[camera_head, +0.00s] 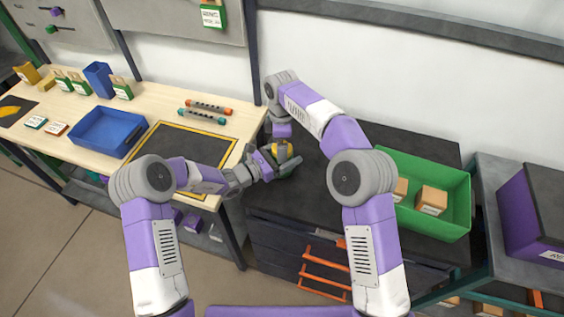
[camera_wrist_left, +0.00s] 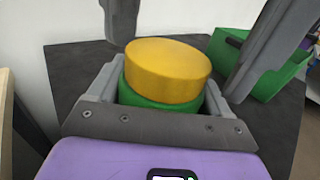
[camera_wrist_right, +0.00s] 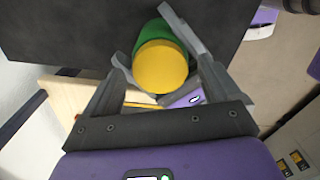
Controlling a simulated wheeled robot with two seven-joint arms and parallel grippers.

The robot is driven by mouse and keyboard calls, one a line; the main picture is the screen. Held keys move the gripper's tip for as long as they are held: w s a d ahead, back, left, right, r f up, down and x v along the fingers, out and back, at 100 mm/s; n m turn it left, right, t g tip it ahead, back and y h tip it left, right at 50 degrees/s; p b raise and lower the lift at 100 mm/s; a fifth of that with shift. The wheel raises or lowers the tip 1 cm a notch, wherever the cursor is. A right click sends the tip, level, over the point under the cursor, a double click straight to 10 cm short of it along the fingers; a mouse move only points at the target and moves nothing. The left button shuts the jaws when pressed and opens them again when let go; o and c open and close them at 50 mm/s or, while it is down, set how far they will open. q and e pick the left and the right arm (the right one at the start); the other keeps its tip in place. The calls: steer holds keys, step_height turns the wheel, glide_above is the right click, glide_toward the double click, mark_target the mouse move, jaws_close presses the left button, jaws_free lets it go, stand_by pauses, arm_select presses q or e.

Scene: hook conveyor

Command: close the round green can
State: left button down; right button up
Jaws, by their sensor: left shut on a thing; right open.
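The round green can (camera_wrist_left: 160,101) stands on the dark table. A yellow lid (camera_wrist_left: 168,70) sits at its top, looking slightly tilted in the left wrist view; whether it is fully seated I cannot tell. The lid also shows in the right wrist view (camera_wrist_right: 161,66), with the can's green side (camera_wrist_right: 152,32) behind it. My left gripper (camera_head: 284,165) is shut on the can's green body from the side. My right gripper (camera_head: 282,142) is open, above the can, its fingers around the lid's sides and holding nothing. The grippers hide much of the can in the head view.
A green bin (camera_head: 458,183) with cardboard boxes stands right of the can on the dark table (camera_head: 320,205). The wooden bench (camera_head: 75,92) at left carries a blue tray (camera_head: 108,145) and a black mat. A purple box (camera_head: 535,205) stands at far right.

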steer(key=shift+r, duration=1.85)
steer(key=shift+c, duration=0.3)
steer(key=shift+a+r+n, duration=0.15)
steer(key=shift+r+n, duration=0.2)
steer(key=shift+n, duration=0.65)
steer(key=n, duration=0.1)
steer(key=r+n, duration=0.1)
steer(key=n, duration=0.1)
steer(key=shift+a+r, duration=0.1)
steer(key=n, duration=0.1)
steer(key=r+n, duration=0.1)
steer(key=n, duration=0.2)
steer(key=shift+d+r+n, duration=0.25)
steer(key=shift+r+n, duration=0.05)
steer(key=shift+n, duration=0.1)
steer(key=shift+f, duration=4)
steer(key=shift+c, duration=0.3)
